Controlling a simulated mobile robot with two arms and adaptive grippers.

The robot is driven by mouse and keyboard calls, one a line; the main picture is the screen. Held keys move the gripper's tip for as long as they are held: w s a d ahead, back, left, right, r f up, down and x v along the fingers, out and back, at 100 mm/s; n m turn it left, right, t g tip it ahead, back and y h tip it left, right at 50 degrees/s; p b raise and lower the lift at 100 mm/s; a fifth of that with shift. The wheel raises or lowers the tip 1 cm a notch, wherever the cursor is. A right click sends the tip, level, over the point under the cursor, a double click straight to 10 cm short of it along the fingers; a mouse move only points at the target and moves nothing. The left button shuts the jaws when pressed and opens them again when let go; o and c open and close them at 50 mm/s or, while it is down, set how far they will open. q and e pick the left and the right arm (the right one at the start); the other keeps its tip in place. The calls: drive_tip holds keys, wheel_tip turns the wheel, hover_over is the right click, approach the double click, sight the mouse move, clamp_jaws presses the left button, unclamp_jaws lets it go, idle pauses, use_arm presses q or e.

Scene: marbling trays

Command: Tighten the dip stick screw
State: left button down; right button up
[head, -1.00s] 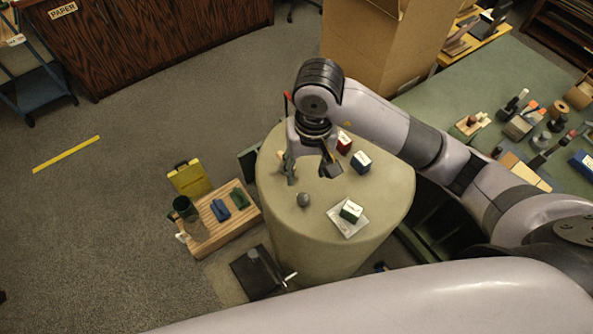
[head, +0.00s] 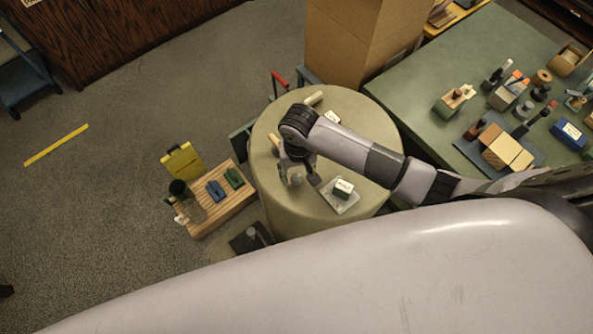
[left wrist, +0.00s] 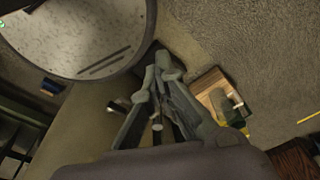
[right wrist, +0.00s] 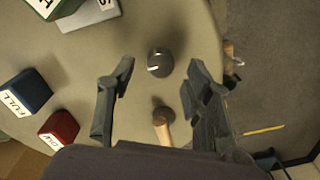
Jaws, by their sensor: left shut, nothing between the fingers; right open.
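A dark grey round knob with a white mark (right wrist: 160,62), which I take to be the dip stick screw, stands on the round beige table (head: 375,110). In the head view the knob (head: 297,180) is small, between the right fingers. My right gripper (right wrist: 161,76) is open, its fingers apart on either side of the knob; I cannot tell whether they touch it. It also shows in the head view (head: 298,177), low over the table. My left gripper (left wrist: 159,73) is shut and empty in the left wrist view; the head view does not show its fingers.
A wooden-handled tool (right wrist: 162,128) lies close to the right fingers. Blue (right wrist: 26,92) and red (right wrist: 58,129) labelled boxes stand nearby. A pale tray (head: 342,205) holds a green box. A wooden stand (head: 218,212) is left of the table. A cardboard box (head: 350,45) stands behind.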

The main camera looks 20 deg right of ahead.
sight(296, 180)
drive_tip(key=shift+f, duration=1.35)
use_arm(q)
drive_tip(key=shift+s+a+r, duration=0.1)
drive_tip(key=shift+s+r, duration=0.1)
drive_tip(key=shift+s, duration=0.55)
use_arm(e)
clamp_jaws()
